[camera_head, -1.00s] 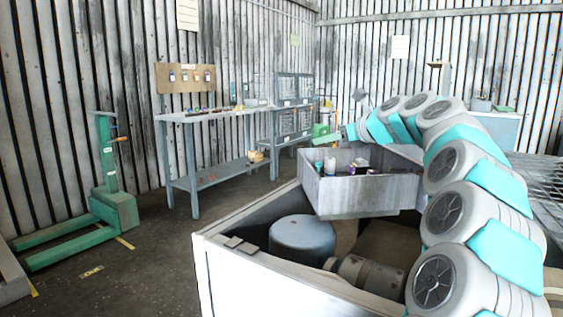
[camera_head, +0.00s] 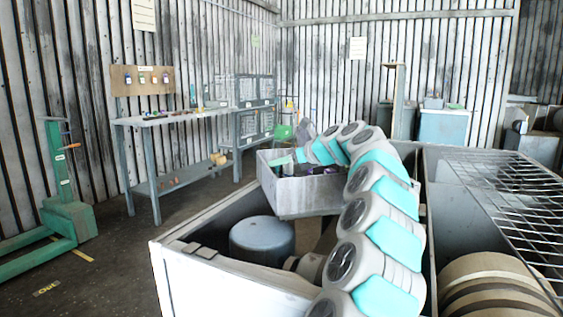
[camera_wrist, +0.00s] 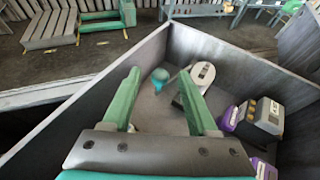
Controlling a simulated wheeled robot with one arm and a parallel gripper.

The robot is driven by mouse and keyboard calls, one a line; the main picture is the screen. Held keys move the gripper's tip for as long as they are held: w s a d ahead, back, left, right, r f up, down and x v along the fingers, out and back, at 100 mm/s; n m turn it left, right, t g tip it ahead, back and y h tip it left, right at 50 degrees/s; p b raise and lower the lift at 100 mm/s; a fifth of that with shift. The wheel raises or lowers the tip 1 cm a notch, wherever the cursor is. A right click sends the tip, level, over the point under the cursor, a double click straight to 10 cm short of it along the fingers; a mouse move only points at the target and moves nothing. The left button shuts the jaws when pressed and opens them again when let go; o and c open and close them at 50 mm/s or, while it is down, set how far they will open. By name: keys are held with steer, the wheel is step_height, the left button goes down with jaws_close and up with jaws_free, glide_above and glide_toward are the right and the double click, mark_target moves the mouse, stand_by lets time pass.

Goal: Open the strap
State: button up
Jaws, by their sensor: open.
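I cannot make out a strap in either view. My gripper (camera_wrist: 158,72) is open, its two green fingers spread apart with nothing between them. In the wrist view it is above a grey open-topped bin (camera_wrist: 88,103). In the bin lie a teal rounded item (camera_wrist: 160,75), a pale grey elongated item (camera_wrist: 203,74), a purple and dark grey item (camera_wrist: 262,118) and another purple item (camera_wrist: 262,168). The head view shows the bin (camera_head: 305,198) too, with my gripper (camera_head: 281,160) small at its left end. Whether the fingers touch anything is unclear.
A large white-walled housing (camera_head: 220,279) with a blue-grey drum (camera_head: 262,240) inside stands before the bin. A wire rack (camera_head: 505,200) is at right above brown round parts (camera_head: 500,285). A workbench (camera_head: 170,118) and green lifter (camera_head: 60,190) stand left, with open floor between.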

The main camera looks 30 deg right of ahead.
steer(key=shift+w+f, duration=0.1)
steer(key=shift+w, duration=0.2)
steer(key=shift+c, duration=0.2)
jaws_close()
stand_by(1.0)
